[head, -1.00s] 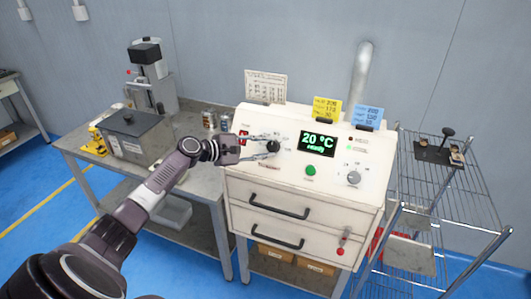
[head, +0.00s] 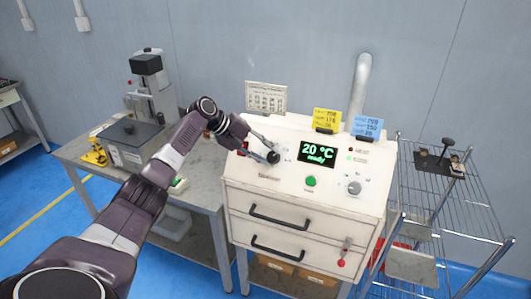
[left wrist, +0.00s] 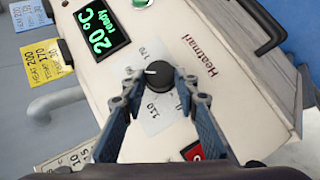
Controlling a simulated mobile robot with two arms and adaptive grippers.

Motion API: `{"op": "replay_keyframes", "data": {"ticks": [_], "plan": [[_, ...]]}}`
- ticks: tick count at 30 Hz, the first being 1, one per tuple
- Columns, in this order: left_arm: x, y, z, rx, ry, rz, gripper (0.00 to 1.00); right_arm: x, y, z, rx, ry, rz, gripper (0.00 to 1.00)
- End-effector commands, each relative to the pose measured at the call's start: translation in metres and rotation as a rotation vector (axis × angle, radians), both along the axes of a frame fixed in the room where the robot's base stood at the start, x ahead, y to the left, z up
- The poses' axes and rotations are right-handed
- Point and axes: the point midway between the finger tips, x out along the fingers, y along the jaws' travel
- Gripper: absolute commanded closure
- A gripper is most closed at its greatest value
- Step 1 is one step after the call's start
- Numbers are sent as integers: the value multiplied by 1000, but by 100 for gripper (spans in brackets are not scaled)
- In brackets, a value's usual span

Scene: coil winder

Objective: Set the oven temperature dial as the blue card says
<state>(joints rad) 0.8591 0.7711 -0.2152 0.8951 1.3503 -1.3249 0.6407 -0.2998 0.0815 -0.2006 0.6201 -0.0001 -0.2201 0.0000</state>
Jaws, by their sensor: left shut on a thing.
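The oven's black temperature dial (head: 273,157) sits on the sloped white panel, left of the display. My left gripper (head: 265,148) reaches it from the upper left and is shut on it. In the left wrist view the dial (left wrist: 160,82) lies between the fingertips (left wrist: 160,90), its white mark pointing left, among printed numbers that include 170. The green display (head: 318,152) reads 20 °C, ready. The blue card (head: 367,128) stands on the oven's top edge; its figures are too small to read surely. My right gripper is not in view.
A yellow card (head: 327,119) stands beside the blue one. A second grey knob (head: 354,188) and a green button (head: 310,181) are on the panel. A wire rack (head: 440,210) stands at right, a bench (head: 85,155) at left.

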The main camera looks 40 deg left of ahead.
Motion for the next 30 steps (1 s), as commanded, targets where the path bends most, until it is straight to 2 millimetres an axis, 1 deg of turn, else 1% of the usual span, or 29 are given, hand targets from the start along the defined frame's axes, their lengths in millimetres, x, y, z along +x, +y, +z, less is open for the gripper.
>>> {"op": "replay_keyframes", "data": {"ticks": [9,21,22,24,27,30], "plan": [[0,-2,-2,55,20,-51,96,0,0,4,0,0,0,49],[-1,-3,-3,59,23,-55,96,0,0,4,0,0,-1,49],[-1,-3,-3,59,23,-55,71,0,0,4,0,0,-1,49],[-1,-3,-3,59,22,-55,63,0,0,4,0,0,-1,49],[0,-2,-2,59,20,-53,54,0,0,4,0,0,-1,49],[0,-2,-2,59,19,-51,54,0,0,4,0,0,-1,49]]}}
